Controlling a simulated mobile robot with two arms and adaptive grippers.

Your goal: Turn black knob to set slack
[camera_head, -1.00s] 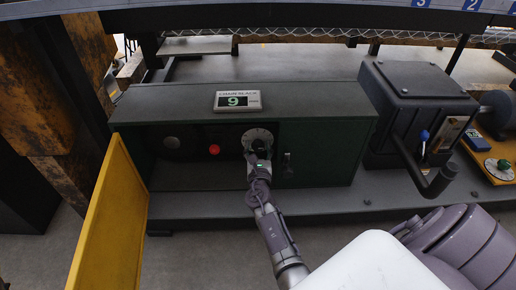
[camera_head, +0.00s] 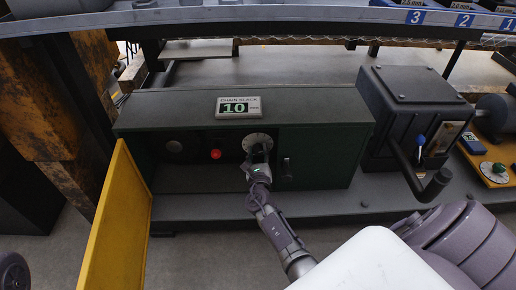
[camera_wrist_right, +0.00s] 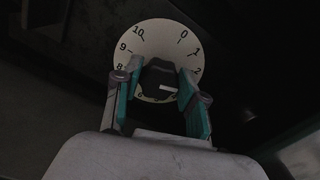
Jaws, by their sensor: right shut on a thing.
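The black knob (camera_wrist_right: 160,76) sits at the centre of a pale round dial (camera_wrist_right: 158,35) numbered 0 to 10, on the front of a dark green cabinet (camera_head: 320,155). My right gripper (camera_wrist_right: 160,85) is shut on the knob, one finger on each side. In the head view my right gripper (camera_head: 258,165) reaches up to the dial (camera_head: 257,139) and hides most of the knob. A white line on the knob points toward the lower right of the dial. The chain slack display (camera_head: 238,107) on top of the cabinet reads 10. My left gripper is out of view.
A red button (camera_head: 215,154) and a dark round fitting lie left of the dial. A yellow panel (camera_head: 118,222) stands open at the cabinet's left. A black box with a blue-tipped lever (camera_head: 421,140) stands at the right. Floor in front is mostly clear.

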